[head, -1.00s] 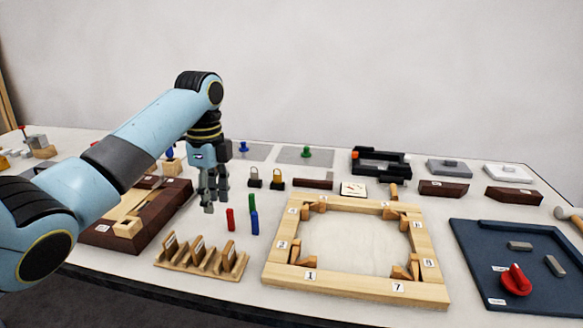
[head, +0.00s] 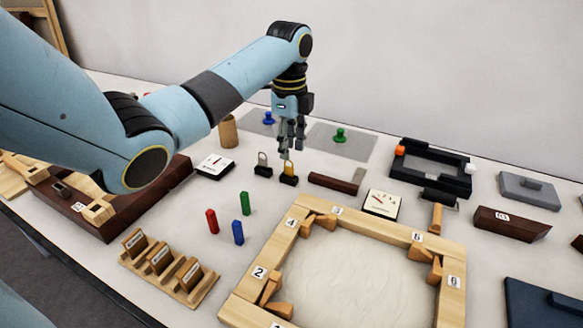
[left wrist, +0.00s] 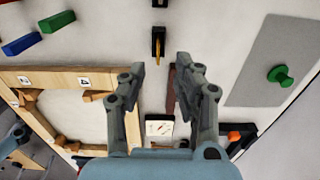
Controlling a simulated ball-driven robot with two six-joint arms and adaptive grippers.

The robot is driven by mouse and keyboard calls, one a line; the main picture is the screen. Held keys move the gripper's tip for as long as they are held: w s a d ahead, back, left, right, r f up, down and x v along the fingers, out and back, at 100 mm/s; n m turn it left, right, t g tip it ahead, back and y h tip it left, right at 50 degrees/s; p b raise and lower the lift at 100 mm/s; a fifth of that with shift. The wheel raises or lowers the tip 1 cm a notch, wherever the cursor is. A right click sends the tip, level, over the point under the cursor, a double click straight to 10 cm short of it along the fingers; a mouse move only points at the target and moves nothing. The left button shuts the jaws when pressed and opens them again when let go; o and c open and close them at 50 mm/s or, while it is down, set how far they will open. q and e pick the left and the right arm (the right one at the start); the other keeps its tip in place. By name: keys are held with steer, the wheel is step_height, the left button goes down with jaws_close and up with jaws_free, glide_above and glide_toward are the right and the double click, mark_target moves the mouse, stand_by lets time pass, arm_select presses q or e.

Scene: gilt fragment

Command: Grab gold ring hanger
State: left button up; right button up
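The gold ring hanger (head: 288,174) is a gold loop standing on a small black base on the table; it also shows in the left wrist view (left wrist: 158,46), near the top centre. My left gripper (head: 290,152) is just above it in the head view, pointing down, and appears empty. In the left wrist view the two fingers of my left gripper (left wrist: 155,82) are spread apart, with the hanger seen beyond the gap between their tips. A similar hanger with a grey loop (head: 263,166) stands just left of the gold one.
A dark bar (head: 333,183) lies close to the right of the hanger. A white dial card (head: 381,202) and a large wooden frame (head: 246,282) are nearer the front. Grey mats with knobs lie behind.

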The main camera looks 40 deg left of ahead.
mark_target(291, 168)
arm_select(q)
steer(key=f, duration=0.5)
steer(key=shift+d+f, duration=0.15)
steer(key=shift+d, duration=0.15)
steer(key=shift+f, duration=0.45)
arm_select(e)
steer(key=shift+w+a+r, duration=0.1)
steer(key=shift+w+r, duration=0.15)
steer(key=shift+w, duration=0.6)
arm_select(q)
steer(key=shift+c, duration=0.2)
arm_select(e)
steer(key=shift+s, duration=0.1)
arm_select(q)
jaws_close()
arm_select(e)
steer(key=shift+s, duration=0.1)
